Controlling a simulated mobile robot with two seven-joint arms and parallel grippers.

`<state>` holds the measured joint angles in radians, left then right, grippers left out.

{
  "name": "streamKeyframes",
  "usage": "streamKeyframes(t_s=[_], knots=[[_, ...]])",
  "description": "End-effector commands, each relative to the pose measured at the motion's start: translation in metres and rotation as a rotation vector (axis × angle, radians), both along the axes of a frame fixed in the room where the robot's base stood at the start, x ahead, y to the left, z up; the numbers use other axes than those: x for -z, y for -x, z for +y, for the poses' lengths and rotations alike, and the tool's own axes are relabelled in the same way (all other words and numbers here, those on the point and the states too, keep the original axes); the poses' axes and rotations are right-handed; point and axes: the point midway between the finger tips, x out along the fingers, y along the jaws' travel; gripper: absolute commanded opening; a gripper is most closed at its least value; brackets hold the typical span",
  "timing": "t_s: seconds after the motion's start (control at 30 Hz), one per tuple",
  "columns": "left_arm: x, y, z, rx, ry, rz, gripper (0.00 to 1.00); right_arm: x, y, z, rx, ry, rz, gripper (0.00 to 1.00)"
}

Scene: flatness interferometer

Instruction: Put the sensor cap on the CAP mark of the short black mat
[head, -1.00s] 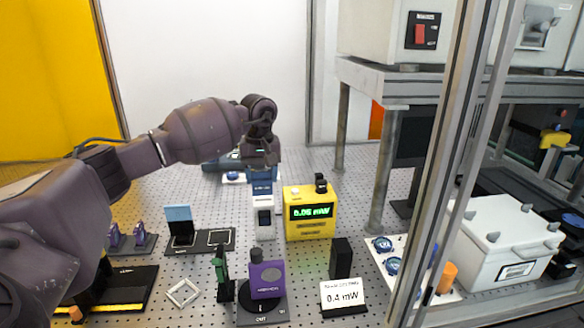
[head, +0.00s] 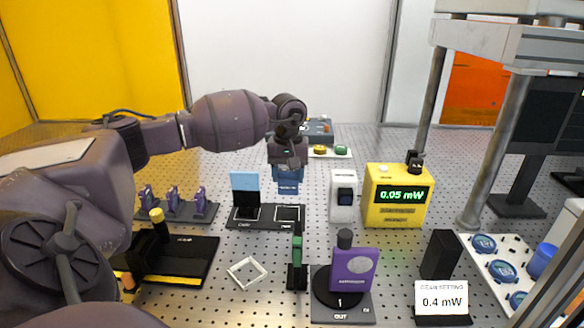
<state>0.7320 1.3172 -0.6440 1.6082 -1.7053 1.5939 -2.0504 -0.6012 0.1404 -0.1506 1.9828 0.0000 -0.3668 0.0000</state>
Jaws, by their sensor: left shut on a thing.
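My left gripper (head: 287,163) points down, shut on a blue block (head: 288,182) that I take to be the sensor cap. The block hangs over the far right part of the short black mat (head: 266,224). This mat has two outlined squares; their labels are too small to read surely. The right square (head: 289,213) is visible and looks empty, just below the held block. A light-blue plate (head: 245,186) stands upright at the left square. A gap seems to show between block and mat. My right gripper is not in view.
A white switch box (head: 343,195) and the yellow power meter (head: 397,196) reading 0.05 mW stand right of the mat. Purple pieces in a rack (head: 172,207) are left. In front are a clear square frame (head: 247,271), a green-black holder (head: 297,262) and a purple unit (head: 354,268).

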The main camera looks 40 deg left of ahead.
Motion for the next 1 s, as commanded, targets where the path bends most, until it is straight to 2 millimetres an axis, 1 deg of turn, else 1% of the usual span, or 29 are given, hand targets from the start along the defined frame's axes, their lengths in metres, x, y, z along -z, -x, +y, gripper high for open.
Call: streamKeyframes(t_s=[0.03, 0.1, 0.47, 1.0], knots=[[0.01, 0.0, 0.0, 0.0, -0.001, 0.003, 0.4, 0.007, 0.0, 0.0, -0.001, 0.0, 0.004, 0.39], [0.014, 0.0, 0.0, 0.0, -0.001, 0.002, 0.4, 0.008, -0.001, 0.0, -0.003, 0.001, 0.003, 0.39], [0.022, 0.0, 0.0, 0.0, -0.001, -0.002, 0.4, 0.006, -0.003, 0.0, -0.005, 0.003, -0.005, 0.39], [0.055, 0.0, 0.0, 0.0, 0.001, 0.0, 0.4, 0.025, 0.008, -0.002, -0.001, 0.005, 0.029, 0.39]])
